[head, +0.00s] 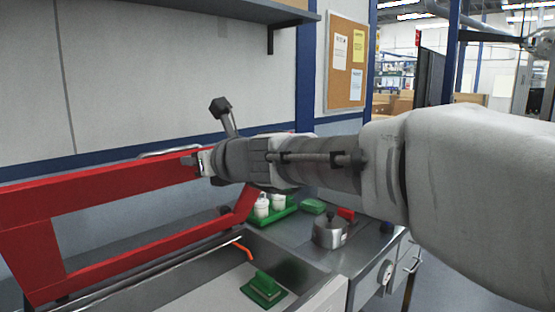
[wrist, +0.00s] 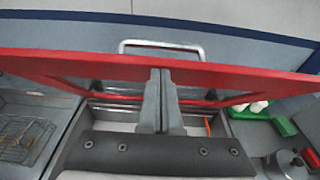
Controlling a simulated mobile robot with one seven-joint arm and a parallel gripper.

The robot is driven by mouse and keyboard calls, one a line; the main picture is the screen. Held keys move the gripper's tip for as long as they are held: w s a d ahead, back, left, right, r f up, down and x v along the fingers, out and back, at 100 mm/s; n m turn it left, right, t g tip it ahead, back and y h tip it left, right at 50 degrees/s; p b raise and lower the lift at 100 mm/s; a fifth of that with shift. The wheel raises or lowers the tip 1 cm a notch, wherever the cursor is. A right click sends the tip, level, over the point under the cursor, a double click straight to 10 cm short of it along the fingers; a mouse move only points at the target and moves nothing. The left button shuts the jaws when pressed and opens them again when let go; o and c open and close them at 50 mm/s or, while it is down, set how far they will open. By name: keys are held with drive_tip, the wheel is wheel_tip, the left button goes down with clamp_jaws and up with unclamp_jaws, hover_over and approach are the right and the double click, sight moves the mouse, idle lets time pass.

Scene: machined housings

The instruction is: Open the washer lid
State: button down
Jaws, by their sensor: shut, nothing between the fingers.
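The washer lid (head: 110,190) is a red frame with an open middle, standing raised and tilted above the sink-like washer basin (head: 190,290) at the left of the head view. In the wrist view its red top bar (wrist: 240,76) crosses the picture, with a metal handle (wrist: 160,45) on its far side. My gripper (head: 203,162) is at the lid's upper bar, near its right end in the head view. In the wrist view the fingers (wrist: 160,75) are together and empty, their tips against or very close to the red bar; contact is unclear.
A green brush (head: 264,288) and an orange hose (head: 243,252) are in the basin. White bottles stand in a green tray (head: 282,215), beside a metal pot (head: 330,233) on the counter to the right. A wire basket (wrist: 25,140) is at left. A shelf (head: 230,10) hangs above.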

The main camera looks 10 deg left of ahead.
drive_tip(key=p, duration=0.1)
drive_tip(key=r+p, duration=0.1)
drive_tip(key=p, duration=0.1)
drive_tip(key=shift+w+a+r, duration=0.15)
drive_tip(key=shift+w+a, duration=0.2)
drive_tip(key=shift+a, duration=0.05)
drive_tip(key=shift+g+h, duration=0.4)
drive_tip(key=shift+h, duration=0.1)
drive_tip(key=w+a+r+p, duration=0.1)
drive_tip(key=p, duration=0.2)
drive_tip(key=w+a+r+p, duration=0.1)
drive_tip(key=a+p, duration=0.1)
drive_tip(key=p, duration=0.2)
drive_tip(key=shift+w+r, duration=0.15)
drive_tip(key=shift+r, duration=0.05)
drive_tip(key=w+a+r+p, duration=0.5)
drive_tip(key=w+a+p, duration=0.4)
drive_tip(key=p, duration=0.5)
drive_tip(key=a, duration=0.2)
drive_tip(key=shift+w+a, duration=0.25)
drive_tip(key=shift+a, duration=0.15)
drive_tip(key=shift+d, duration=0.1)
